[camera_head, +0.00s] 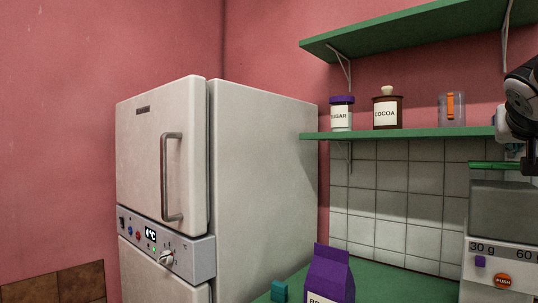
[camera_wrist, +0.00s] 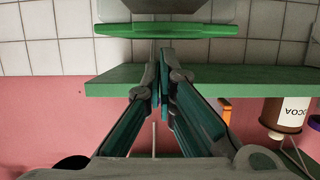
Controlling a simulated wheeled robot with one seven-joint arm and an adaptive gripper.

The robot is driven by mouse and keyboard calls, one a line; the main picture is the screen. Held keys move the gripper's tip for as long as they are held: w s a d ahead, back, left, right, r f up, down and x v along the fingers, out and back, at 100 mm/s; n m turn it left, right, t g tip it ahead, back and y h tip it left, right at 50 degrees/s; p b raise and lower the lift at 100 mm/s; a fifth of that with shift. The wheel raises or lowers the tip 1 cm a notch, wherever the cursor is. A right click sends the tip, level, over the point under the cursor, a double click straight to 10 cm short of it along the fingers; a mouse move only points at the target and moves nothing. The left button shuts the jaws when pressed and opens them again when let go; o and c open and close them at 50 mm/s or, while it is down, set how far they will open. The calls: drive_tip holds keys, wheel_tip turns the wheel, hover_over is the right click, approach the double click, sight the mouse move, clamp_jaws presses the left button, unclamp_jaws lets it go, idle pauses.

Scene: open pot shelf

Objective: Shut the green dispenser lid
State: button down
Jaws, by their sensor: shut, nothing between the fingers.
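The dispenser (camera_head: 502,212) stands at the right edge of the head view, with a grey upper bin and a white front panel. Its green lid (camera_head: 492,165) shows as a thin, nearly level strip just above the bin; I cannot tell whether it is fully down. The wrist view is upside down and shows the lid (camera_wrist: 120,30) across the top, beside the grey bin (camera_wrist: 210,5). My gripper (camera_wrist: 164,52) is shut and empty, its fingertips close to the lid; contact is unclear. In the head view it is partly cut off by the right edge.
A green shelf (camera_head: 400,134) behind the dispenser holds a sugar jar (camera_head: 341,114), a cocoa jar (camera_head: 387,113) and a clear container (camera_head: 451,109). A purple carton (camera_head: 329,274) stands on the green counter (camera_head: 390,281). A white fridge (camera_head: 262,180) is at left.

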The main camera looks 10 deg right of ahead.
drive_tip(key=shift+s+a+f+b, duration=0.1)
drive_tip(key=shift+f+b, duration=0.35)
drive_tip(key=shift+b, duration=0.55)
drive_tip(key=shift+s+a+f+b, duration=0.1)
drive_tip(key=shift+f+b, duration=0.3)
drive_tip(key=shift+b, duration=0.55)
drive_tip(key=shift+h, duration=0.3)
drive_tip(key=shift+r, duration=0.15)
drive_tip(key=s+a+r+p, duration=0.3)
drive_tip(key=s+a+r, duration=0.3)
drive_tip(key=a, duration=0.1)
drive_tip(key=shift+s, duration=0.3)
